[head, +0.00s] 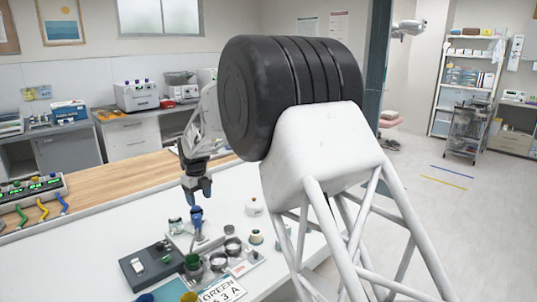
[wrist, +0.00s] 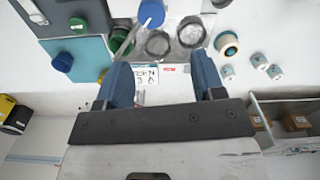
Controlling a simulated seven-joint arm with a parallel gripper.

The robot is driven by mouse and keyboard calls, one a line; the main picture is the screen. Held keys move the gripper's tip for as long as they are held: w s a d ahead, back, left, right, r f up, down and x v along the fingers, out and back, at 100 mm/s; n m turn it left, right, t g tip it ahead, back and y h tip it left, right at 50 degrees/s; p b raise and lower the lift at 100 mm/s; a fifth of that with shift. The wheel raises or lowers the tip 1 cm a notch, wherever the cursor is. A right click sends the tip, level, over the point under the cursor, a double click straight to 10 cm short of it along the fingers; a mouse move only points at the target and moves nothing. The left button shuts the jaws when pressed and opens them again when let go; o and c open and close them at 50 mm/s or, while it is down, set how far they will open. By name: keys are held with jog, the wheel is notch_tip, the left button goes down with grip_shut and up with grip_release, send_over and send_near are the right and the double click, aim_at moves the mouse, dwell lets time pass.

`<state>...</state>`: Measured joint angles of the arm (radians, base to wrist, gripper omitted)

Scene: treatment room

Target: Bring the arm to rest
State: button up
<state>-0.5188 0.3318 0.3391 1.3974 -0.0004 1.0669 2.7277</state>
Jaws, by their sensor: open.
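My gripper (head: 198,188) hangs from my arm above the white table, with its fingers pointing down. In the wrist view my gripper (wrist: 166,82) shows two blue fingers spread apart with nothing between them. Below it in the head view stands a small blue-topped item (head: 197,213), which shows as a blue round top (wrist: 151,13) in the wrist view. The gripper is apart from it. My large white arm links hide the right part of the table in the head view.
Metal bowls (head: 219,261), a green round item (head: 192,262), a dark box (head: 147,263) and a card reading GREEN 3 A (head: 221,291) crowd the table below. A device with coloured cables (head: 35,190) stands at the left. The table (head: 120,222) is bare left of the gripper.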

jog(key=s+d+r+n, duration=0.45)
jog(key=s+d, duration=0.25)
jog(key=d, duration=0.3)
jog(key=s+d+r+n+t, duration=0.1)
jog(key=s+d+r+n, duration=0.35)
jog(key=s+d, duration=0.4)
jog(key=s+d+r+n, duration=0.3)
jog(key=s+d+r, duration=0.25)
jog(key=d, duration=0.65)
jog(key=s+d+f+n, duration=0.1)
jog(key=s+d+n, duration=0.3)
jog(key=s, duration=0.6)
jog(key=s+d+f+n+t, duration=0.1)
jog(key=s+d+n, duration=0.3)
jog(key=s, duration=0.6)
jog(key=s+d+f+n, duration=0.3)
jog(key=s+d+n, duration=0.2)
jog(key=s+d, duration=0.3)
jog(key=shift+s+t, duration=0.3)
jog(key=shift+s, duration=0.9)
